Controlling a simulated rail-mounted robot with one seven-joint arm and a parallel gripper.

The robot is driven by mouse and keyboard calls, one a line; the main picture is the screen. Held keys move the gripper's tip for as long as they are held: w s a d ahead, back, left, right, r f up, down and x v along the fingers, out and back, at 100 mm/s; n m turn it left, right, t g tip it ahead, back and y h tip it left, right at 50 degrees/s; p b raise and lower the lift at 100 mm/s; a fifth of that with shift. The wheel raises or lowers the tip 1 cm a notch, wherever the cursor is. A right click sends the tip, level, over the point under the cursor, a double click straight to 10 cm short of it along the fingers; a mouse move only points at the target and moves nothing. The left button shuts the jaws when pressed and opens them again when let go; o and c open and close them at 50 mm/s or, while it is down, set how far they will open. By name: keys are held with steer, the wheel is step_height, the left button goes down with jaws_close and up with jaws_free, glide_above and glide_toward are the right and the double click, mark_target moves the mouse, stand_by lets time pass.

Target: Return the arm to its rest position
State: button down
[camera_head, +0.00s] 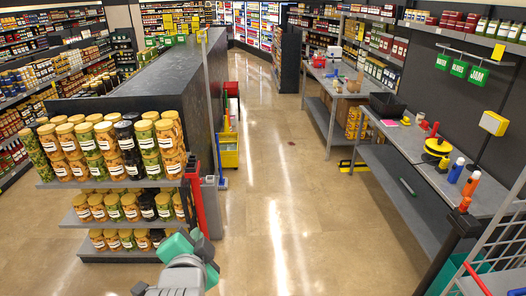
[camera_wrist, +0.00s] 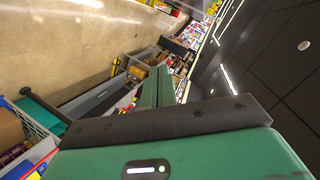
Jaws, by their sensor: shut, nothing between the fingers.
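My arm (camera_head: 185,270) shows at the bottom of the head view, grey with green parts, folded low beside the jar shelf and over the aisle floor. My gripper (camera_wrist: 157,88) fills the lower part of the wrist view, with a green body and a dark crossbar. Its two green fingers lie close together and hold nothing. The wrist view is strongly tilted and looks out over the floor, workbench and ceiling.
A shelf of jars (camera_head: 110,145) stands close on the left. A workbench (camera_head: 400,140) on the right carries a yellow and black device (camera_head: 437,148) and bottles. A cart (camera_head: 505,245) stands at the lower right. The aisle floor (camera_head: 285,200) between is open.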

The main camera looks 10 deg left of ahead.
steer(key=s+d+r+n+t+h, duration=0.1)
steer(key=s+d+r+n+t, duration=0.15)
steer(key=d+r, duration=0.6)
steer(key=s+d+r+n+t+h, duration=0.1)
steer(key=s+d+r+t, duration=0.3)
steer(key=r, duration=0.8)
steer(key=s+d+r+n+t+h+p, duration=0.1)
steer(key=s+d+r+n+t, duration=0.3)
steer(key=s+d+r, duration=0.4)
step_height(320, 180, up, 4)
steer(key=shift+s+f+t+h, duration=0.15)
steer(key=shift+s+t+h, duration=0.15)
steer(key=shift+s+t, duration=0.55)
